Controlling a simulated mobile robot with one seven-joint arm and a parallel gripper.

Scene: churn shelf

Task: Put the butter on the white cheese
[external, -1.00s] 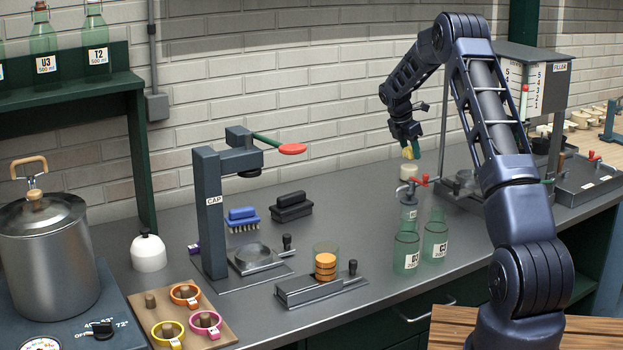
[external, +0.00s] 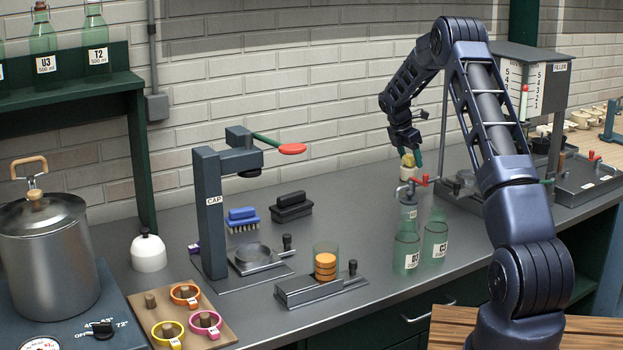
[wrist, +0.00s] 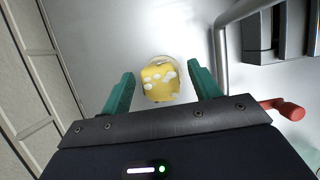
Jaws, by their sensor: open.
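The butter (wrist: 161,84) is a yellow block with white patches, lying between the two green fingers of my gripper (wrist: 161,73) in the wrist view. A pale round rim shows around the butter there. In the external view the butter (external: 407,160) is small and sits directly over the white cheese (external: 408,173), apparently touching it. My gripper (external: 411,155) is open around the butter, with a gap on both sides in the wrist view. The fingers partly hide the butter in the external view, and the butter hides most of the cheese in the wrist view.
A red-handled tap (external: 419,181) and green bottles (external: 406,250) stand just in front of the cheese. The filler stand (external: 530,75) is to the right. A capping press (external: 212,215) and a holder with a glass of orange discs (external: 325,267) stand to the left.

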